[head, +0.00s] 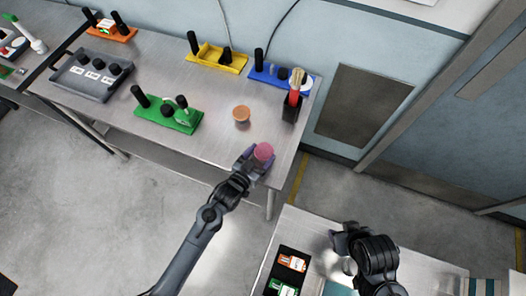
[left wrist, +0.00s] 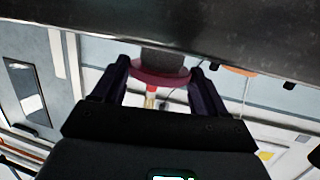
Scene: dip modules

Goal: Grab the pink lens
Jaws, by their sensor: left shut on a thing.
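The pink lens (head: 263,151) is a small round disc near the front right corner of the metal table. My left gripper (head: 254,161) is shut on it, with a finger on either side. In the left wrist view the pink lens (left wrist: 158,76) sits between the two dark fingers of my left gripper (left wrist: 162,88). I cannot tell whether it touches the table. My right gripper (head: 343,246) is over the lower table at the right; its fingertips are not clear enough to show whether it is open or shut.
An orange lens (head: 241,114) lies just behind on the table (head: 222,150). A green tray (head: 168,116), yellow tray (head: 217,58), blue tray (head: 262,74) and grey tray (head: 88,78) stand farther back or left. A dark holder (head: 290,108) with a red-handled brush stands at the right edge.

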